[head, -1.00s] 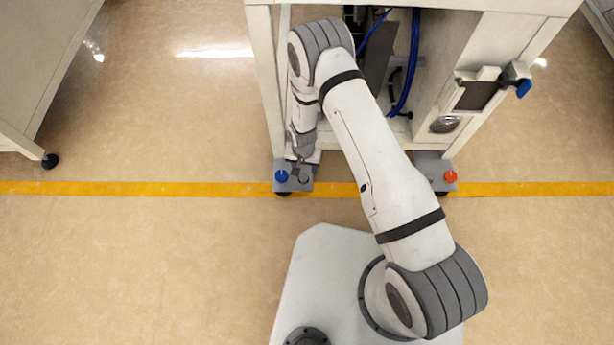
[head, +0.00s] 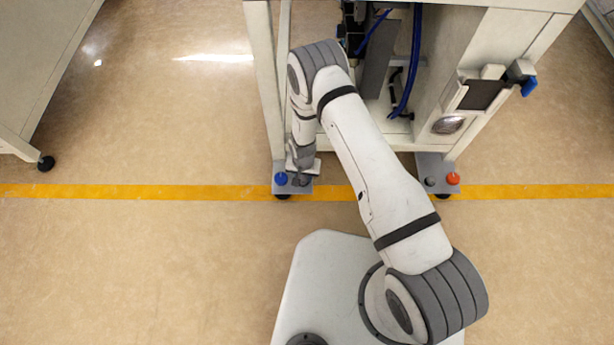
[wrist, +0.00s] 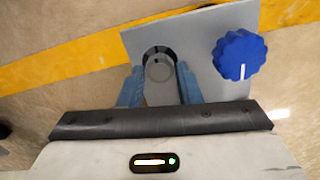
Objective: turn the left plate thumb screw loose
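The left plate (head: 307,188) is a grey plate at the machine's left front leg. It carries a fluted blue knob (head: 281,178) with a white mark, also seen in the wrist view (wrist: 239,54). Beside the knob is a dark round piece (wrist: 160,68). My gripper (wrist: 158,76) is over the plate, its two blue-grey fingers apart on either side of the dark round piece. I cannot tell whether they touch it. The blue knob is outside the fingers, to their right in the wrist view. In the head view, my wrist hides much of the gripper.
The machine frame (head: 267,80) rises behind the plate, with blue hoses (head: 414,60) inside. A right plate (head: 440,167) carries a red knob (head: 453,178) and a dark round piece (head: 431,181). A yellow line (head: 130,191) crosses the open floor.

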